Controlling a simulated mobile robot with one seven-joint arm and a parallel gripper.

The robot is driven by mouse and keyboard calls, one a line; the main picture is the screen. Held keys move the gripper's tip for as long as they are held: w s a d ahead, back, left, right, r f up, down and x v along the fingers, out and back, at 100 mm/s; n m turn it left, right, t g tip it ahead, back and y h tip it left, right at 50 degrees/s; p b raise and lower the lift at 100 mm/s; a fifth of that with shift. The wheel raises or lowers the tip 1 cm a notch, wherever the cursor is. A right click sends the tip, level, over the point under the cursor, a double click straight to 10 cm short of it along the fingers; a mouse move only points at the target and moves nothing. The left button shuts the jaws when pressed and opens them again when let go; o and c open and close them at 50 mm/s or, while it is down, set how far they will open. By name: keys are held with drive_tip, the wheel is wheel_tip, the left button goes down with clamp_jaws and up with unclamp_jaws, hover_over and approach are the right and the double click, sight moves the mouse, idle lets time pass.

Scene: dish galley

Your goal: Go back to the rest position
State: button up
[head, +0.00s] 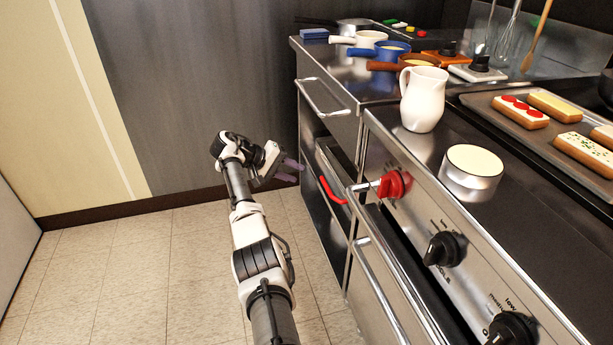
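My gripper (291,172) is in the air above the tiled floor, left of the steel cooking counter. Its two purplish fingers point right, toward the counter front. They look a little apart, and nothing shows between them. My arm reaches up to it from the bottom of the view and bends at the wrist. The gripper appears left of a red curved handle (333,192) on the counter front, with a visible gap in the picture.
A red knob (393,184) and black knobs (442,249) jut from the counter front. Bar handles (322,97) also stick out. On top are a white pitcher (424,98), a round tin (471,172), pans and a tray (520,122) of pastries. The floor (120,260) at left is clear.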

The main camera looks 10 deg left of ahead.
drive_tip(key=shift+v, duration=0.8)
